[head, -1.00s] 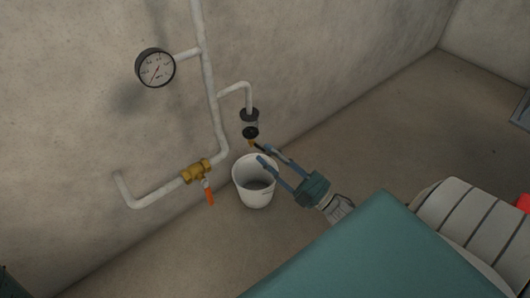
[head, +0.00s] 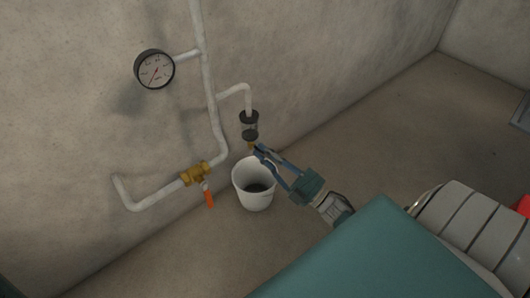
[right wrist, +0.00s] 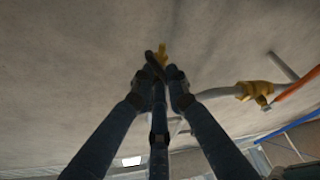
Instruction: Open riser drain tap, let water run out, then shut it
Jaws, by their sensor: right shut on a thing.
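The brass drain tap (head: 251,147) sits below a dark-capped sight glass (head: 249,126) on the bent branch pipe. My right gripper (head: 259,150) reaches up from the lower right to the tap, above the bucket's rim. In the right wrist view my right gripper's fingers (right wrist: 160,76) are closed on the dark tap handle (right wrist: 154,62), with the brass tap body (right wrist: 162,50) just beyond. The fingers hide part of the handle. A white bucket (head: 254,199) stands on the floor beneath. I cannot make out a water stream. My left gripper is out of view.
A pressure gauge (head: 154,69) is mounted at the upper left of the white riser pipe (head: 206,91). A brass valve (head: 195,174) with an orange lever (head: 209,198) is on the lower pipe.

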